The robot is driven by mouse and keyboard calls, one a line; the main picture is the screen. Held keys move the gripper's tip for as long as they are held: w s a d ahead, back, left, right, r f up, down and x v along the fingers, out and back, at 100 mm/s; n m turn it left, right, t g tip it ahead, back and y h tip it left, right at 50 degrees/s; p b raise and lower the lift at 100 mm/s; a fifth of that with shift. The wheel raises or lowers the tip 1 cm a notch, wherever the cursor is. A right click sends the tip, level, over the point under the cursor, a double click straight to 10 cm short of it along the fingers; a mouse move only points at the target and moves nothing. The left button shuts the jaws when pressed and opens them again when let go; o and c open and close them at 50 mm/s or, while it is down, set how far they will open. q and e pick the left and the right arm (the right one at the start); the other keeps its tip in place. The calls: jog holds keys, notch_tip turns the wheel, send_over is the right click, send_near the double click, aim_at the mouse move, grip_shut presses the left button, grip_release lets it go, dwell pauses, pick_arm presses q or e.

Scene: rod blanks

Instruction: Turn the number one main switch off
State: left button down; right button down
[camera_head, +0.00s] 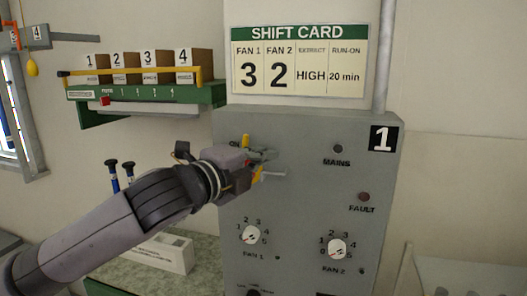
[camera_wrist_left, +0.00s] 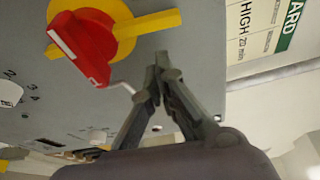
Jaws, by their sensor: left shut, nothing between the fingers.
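The grey control panel (camera_head: 310,200) carries a black plate with a white number 1 (camera_head: 383,138). Its main switch has a red handle (camera_wrist_left: 85,42) with a white stripe, on a yellow disc and bar (camera_wrist_left: 150,22). My left gripper (camera_head: 270,156) is in front of the panel's upper left. In the wrist view its fingers (camera_wrist_left: 158,62) are together and empty, beside the red handle. A thin pale rod (camera_wrist_left: 122,87) lies between handle and fingers; contact is unclear.
The panel also has fan dials (camera_head: 250,236) (camera_head: 337,249), a mains lamp (camera_head: 338,148) and a fault lamp (camera_head: 363,197). A shift card (camera_head: 300,60) hangs above. A green shelf with numbered boxes (camera_head: 150,95) is at left. A vertical conduit (camera_head: 383,60) rises above the panel.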

pick_arm(q)
jog(key=shift+w+a+r, duration=0.15)
jog(key=shift+a, duration=0.75)
jog(key=shift+w+a+r+n, duration=0.15)
jog(key=shift+a+n, duration=0.35)
jog(key=shift+a, duration=0.25)
jog(key=shift+r+n+t+h, duration=0.1)
jog(key=shift+n+t+h, duration=0.2)
jog(key=shift+t, duration=0.1)
pick_arm(e)
jog(key=shift+s+r, duration=0.45)
jog(key=shift+s, duration=0.15)
pick_arm(q)
jog(key=shift+p, duration=0.3)
pick_arm(e)
jog(key=shift+w+r, duration=0.1)
